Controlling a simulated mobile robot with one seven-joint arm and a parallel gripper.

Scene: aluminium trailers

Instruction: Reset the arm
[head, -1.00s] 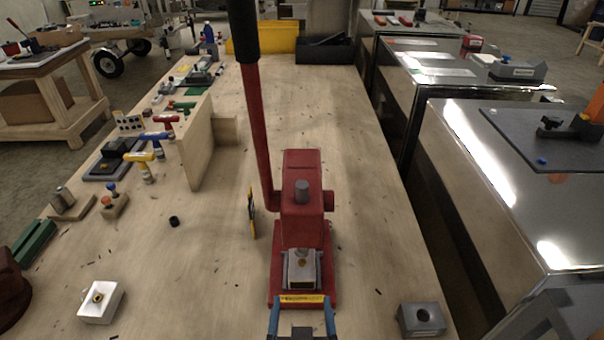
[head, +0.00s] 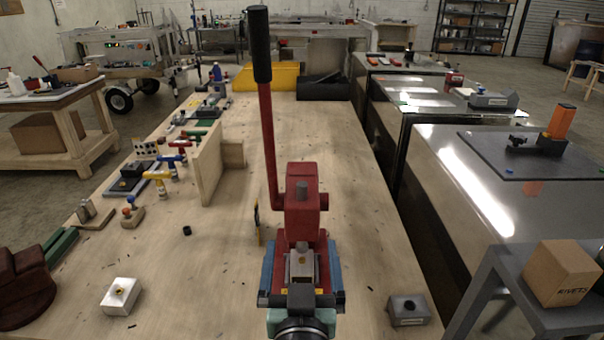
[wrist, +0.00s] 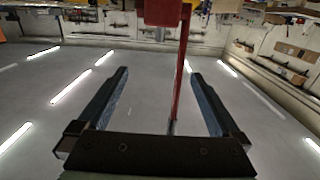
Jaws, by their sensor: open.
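My gripper (head: 302,252) is at the bottom centre of the head view, its blue fingers apart on either side of the lower part of a red lever press (head: 302,212). In the wrist view my gripper (wrist: 158,78) shows two spread fingers with nothing held between them. The press has a tall red lever with a black grip (head: 258,45), standing nearly upright. In the wrist view, a red part of the press (wrist: 165,12) shows at the top, with a thin red bar running down between the fingers. My wrist hides the front of the press base.
The wooden bench (head: 330,130) has clear room behind the press. A white block (head: 120,297) sits front left and a grey block (head: 409,309) front right. Coloured-handled tools and a wooden upright (head: 207,165) line the left. A cardboard box (head: 562,272) stands at right.

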